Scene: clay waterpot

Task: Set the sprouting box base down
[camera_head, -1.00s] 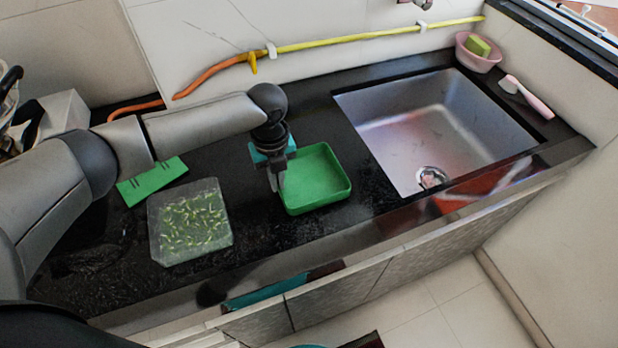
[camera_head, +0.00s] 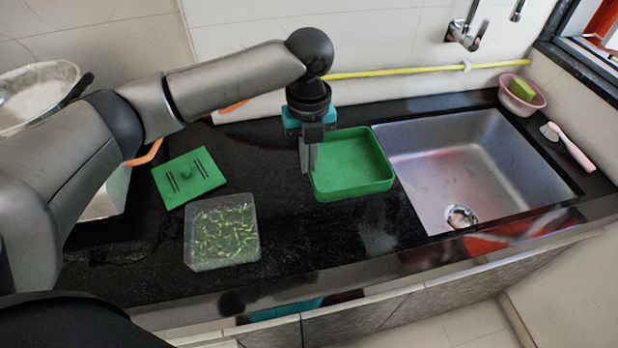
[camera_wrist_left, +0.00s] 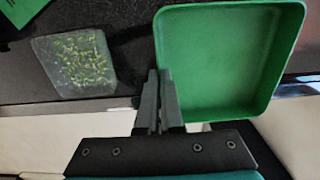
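The sprouting box base is a green, square, open tray (camera_head: 350,165), empty, just left of the sink. In the left wrist view the tray (camera_wrist_left: 225,60) fills the upper right. My left gripper (camera_head: 309,170) points down at the tray's left side. In the left wrist view its two fingers (camera_wrist_left: 159,74) are close together at the tray's near-left corner and seem shut on its wall. Whether the tray's underside touches the counter cannot be told. My right gripper is not in view.
A clear box with sprouts (camera_head: 222,233) and a green slotted lid (camera_head: 188,178) lie on the black counter (camera_head: 300,245) to the left. The steel sink (camera_head: 475,170) is at the right. A pink bowl (camera_head: 522,100) and a brush (camera_head: 570,148) are beyond it.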

